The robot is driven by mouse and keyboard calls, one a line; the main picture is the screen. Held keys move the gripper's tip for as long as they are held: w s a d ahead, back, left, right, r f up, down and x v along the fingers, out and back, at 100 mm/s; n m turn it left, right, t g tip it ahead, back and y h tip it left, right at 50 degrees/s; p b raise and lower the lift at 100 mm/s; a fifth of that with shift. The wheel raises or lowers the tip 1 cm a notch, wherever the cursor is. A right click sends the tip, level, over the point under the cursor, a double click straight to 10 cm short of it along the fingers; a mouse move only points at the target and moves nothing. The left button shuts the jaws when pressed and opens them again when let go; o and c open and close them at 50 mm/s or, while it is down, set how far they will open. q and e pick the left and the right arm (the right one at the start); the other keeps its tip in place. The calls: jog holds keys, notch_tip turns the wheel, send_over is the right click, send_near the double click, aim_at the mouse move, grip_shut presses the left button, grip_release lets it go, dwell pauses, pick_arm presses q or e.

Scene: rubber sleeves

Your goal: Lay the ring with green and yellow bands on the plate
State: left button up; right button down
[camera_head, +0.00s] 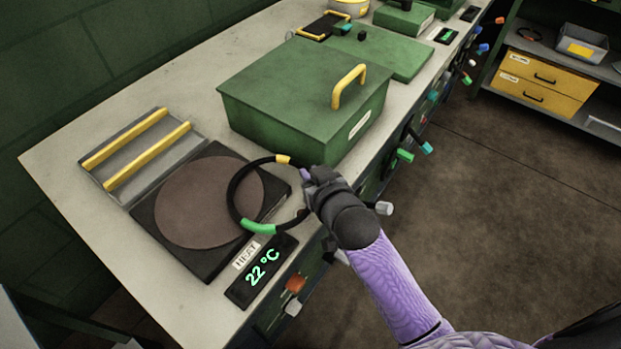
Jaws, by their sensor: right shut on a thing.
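The black ring (234,190) has a green band at its lower side and a yellow band at its top. My right gripper (306,190) is shut on the ring's right side. The ring appears in front of the right part of the round brown plate (195,205), overlapping it in the picture; its height above the plate is hard to tell. The plate is set in a dark square heater with a display reading 22 °C (262,277). My left gripper does not show.
A green box with a yellow handle (300,85) stands just behind the ring. A grey tray with two yellow bars (130,150) lies at the heater's far left. Colored knobs (405,155) stick out from the bench front. The bench's left corner is bare.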

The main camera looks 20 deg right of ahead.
jog(key=shift+f, duration=0.3)
jog(key=c, duration=1)
grip_release()
jog(key=shift+o, duration=0.2)
